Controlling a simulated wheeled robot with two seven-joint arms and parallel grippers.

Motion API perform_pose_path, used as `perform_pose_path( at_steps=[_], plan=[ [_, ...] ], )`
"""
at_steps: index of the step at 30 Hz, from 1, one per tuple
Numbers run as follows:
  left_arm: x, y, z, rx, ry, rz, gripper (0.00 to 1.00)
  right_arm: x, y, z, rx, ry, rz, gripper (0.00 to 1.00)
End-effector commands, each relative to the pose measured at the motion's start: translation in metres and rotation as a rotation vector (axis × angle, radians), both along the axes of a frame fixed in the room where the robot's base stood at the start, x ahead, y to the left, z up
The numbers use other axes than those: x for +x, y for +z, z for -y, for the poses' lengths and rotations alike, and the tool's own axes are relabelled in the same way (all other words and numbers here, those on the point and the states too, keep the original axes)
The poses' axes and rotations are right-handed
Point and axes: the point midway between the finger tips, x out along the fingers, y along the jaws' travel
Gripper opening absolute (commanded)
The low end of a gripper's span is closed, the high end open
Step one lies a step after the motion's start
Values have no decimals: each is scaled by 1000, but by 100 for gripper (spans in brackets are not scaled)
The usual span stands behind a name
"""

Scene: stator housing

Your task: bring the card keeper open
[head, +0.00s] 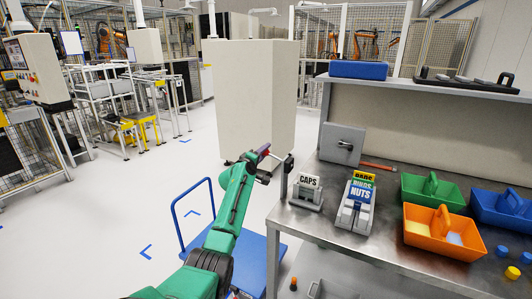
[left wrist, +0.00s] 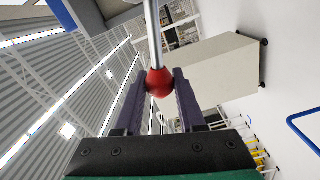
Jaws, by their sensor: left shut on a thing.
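My left gripper (head: 265,154) reaches out to the left edge of the workbench. In the left wrist view its two purple fingers (left wrist: 160,98) are shut on a red ball knob (left wrist: 160,82) at the end of a metal rod (left wrist: 153,35). A grey stand with a "CAPS" card (head: 308,181) is on the bench just right of the gripper. A grey holder (head: 352,216) with "NUTS", "BIRDS" and another card stands further right. I cannot tell for sure which one is the card keeper, or where the rod is fixed. My right gripper is not in view.
A grey box with a knob (head: 342,144) stands at the back of the bench (head: 385,238). Green (head: 432,189), orange (head: 444,231) and blue (head: 503,209) bins fill its right side. A blue trolley (head: 254,262) and a large pale cabinet (head: 250,95) are left of and behind the bench.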

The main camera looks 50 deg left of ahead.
Motion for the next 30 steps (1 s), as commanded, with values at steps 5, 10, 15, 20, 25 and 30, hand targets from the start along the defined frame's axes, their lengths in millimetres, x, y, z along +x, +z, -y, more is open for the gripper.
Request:
perform_pose_path(
  at_steps=[5,10,15,20,25,30],
  plan=[
    [0,-6,0,-32,-2,7,0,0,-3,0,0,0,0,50],
    [0,-7,0,-41,-3,9,0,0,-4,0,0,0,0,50],
    [0,-7,0,-42,-2,8,0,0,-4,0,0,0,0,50],
    [0,-8,0,-42,-3,7,68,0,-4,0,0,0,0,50],
    [0,-6,0,-39,-2,10,68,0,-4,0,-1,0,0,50],
    [-1,-5,0,-39,-1,11,68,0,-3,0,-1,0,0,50]
  ],
)
